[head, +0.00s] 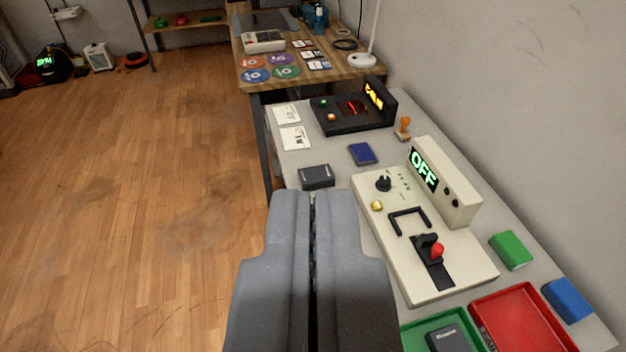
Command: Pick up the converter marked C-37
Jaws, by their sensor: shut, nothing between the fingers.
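My gripper (313,198) is shut and empty, its tips just in front of a small black box (316,176) in the picture. That box lies on the grey bench (330,148) near its left edge, with light markings too small to read. A second dark box (446,341) with light lettering lies in a green tray (412,337) at the bottom edge, partly cut off. I cannot read C-37 on either box. I cannot tell whether my fingertips touch the first box or are above the bench.
A cream control panel (385,222) reading OFF stands right of my gripper. Behind are a blue box (362,153), a black device (345,122) and a stamp (403,128). A red tray (520,318), green block (510,250) and blue block (567,299) are at right. Wooden floor at left is open.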

